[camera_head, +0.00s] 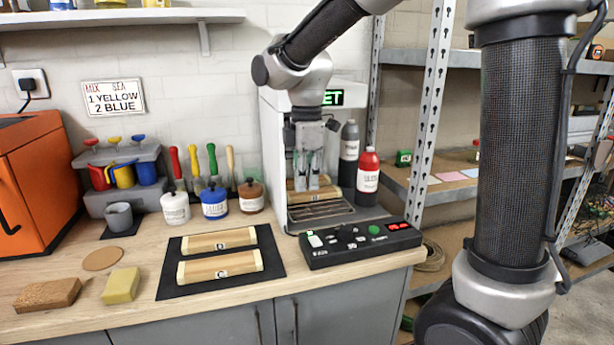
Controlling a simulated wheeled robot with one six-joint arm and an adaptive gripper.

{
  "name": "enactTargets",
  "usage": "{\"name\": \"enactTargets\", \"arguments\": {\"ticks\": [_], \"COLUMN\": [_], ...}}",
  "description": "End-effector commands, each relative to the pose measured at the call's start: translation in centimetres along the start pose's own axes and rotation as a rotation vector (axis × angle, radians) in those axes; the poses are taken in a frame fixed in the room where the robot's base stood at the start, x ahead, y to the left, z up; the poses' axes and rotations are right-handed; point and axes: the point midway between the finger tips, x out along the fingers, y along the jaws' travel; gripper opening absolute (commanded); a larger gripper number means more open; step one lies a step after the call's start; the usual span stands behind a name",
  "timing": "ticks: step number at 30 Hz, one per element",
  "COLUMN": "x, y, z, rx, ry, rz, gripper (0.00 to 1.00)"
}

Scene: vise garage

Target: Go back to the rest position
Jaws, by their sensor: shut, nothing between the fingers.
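My gripper (308,180) points down in front of the white machine (274,138), inside its open bay. Its fingers are shut with nothing between them. Just below and behind the fingertips, a wooden block (325,193) lies in the bay above a slatted tray (322,211). I cannot tell whether the fingertips touch the block. The machine's green display (333,98) is partly covered by my arm, and only "ET" shows.
Two wooden pieces lie on a black mat (220,284). Lidded jars (214,201) stand left of the machine. Metal shelving (436,100) rises at right. The front counter is partly clear.

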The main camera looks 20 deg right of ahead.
Motion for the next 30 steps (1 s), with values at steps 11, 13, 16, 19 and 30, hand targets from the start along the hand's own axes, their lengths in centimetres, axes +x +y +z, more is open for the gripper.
{"name": "enactTargets", "arguments": {"ticks": [11, 13, 16, 19, 30], "x": [-1.1, -1.1, -1.1, -1.1, 0.0], "y": [0.2, 0.1, 0.1, 0.2, -5.8], "z": [0.0, 0.0, 0.0, 0.0, 4.6], "rx": [0.000, 0.000, 0.017, 0.101, 0.817], "ry": [0.000, 0.000, 0.000, 0.002, 0.017], "rz": [0.000, 0.000, -0.001, 0.003, 0.016], "gripper": [0.00, 0.00, 0.00, 0.00, 0.00]}}
